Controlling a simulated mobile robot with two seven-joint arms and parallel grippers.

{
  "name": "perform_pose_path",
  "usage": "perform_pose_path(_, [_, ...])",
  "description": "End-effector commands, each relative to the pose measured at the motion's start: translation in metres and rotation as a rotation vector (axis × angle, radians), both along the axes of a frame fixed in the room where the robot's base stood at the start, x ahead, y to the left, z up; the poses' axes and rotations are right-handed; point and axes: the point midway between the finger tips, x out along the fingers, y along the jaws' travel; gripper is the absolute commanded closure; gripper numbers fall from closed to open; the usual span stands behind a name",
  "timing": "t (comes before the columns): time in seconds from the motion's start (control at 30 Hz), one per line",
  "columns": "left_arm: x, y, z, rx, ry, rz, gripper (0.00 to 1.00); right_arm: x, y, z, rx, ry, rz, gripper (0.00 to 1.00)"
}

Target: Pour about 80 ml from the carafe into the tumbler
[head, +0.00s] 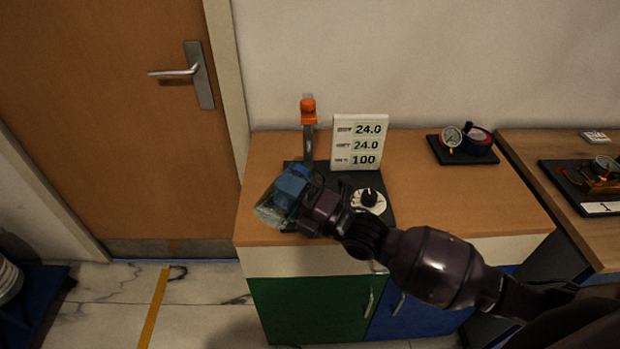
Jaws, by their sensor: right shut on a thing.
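My right gripper (304,197) reaches in from the right over the front left of the cabinet top. It is shut on a clear vessel with a blue part (291,184), which looks like the carafe. The vessel's clear end (270,214) points down to the left near the cabinet's front left edge, and it looks tilted. The gripper covers part of it. I cannot make out a separate tumbler; it may be hidden behind the gripper and vessel. I cannot tell whether any liquid is flowing. My left gripper is not in view.
The cabinet top (450,200) is clear at right.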

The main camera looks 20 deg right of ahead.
Motion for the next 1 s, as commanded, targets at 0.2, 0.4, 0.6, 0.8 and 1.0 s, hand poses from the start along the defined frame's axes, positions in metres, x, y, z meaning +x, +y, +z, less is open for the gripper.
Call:
perform_pose_path(0.2, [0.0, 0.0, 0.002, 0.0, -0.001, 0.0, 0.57, 0.0, 0.0, 0.002, 0.01, 0.006, 0.0, 0.66])
perform_pose_path(0.4, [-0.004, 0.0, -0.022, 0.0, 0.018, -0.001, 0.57, -0.006, 0.006, -0.017, -0.091, -0.086, 0.003, 0.66])
perform_pose_path(0.6, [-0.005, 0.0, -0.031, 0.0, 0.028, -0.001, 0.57, -0.007, 0.007, -0.026, -0.217, -0.211, -0.002, 0.66])
perform_pose_path(0.8, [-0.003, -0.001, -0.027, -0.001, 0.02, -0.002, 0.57, -0.006, 0.006, -0.025, -0.249, -0.245, -0.002, 0.66])
perform_pose_path(1.0, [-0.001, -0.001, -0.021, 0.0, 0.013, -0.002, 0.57, -0.005, 0.005, -0.023, -0.301, -0.295, -0.002, 0.66])
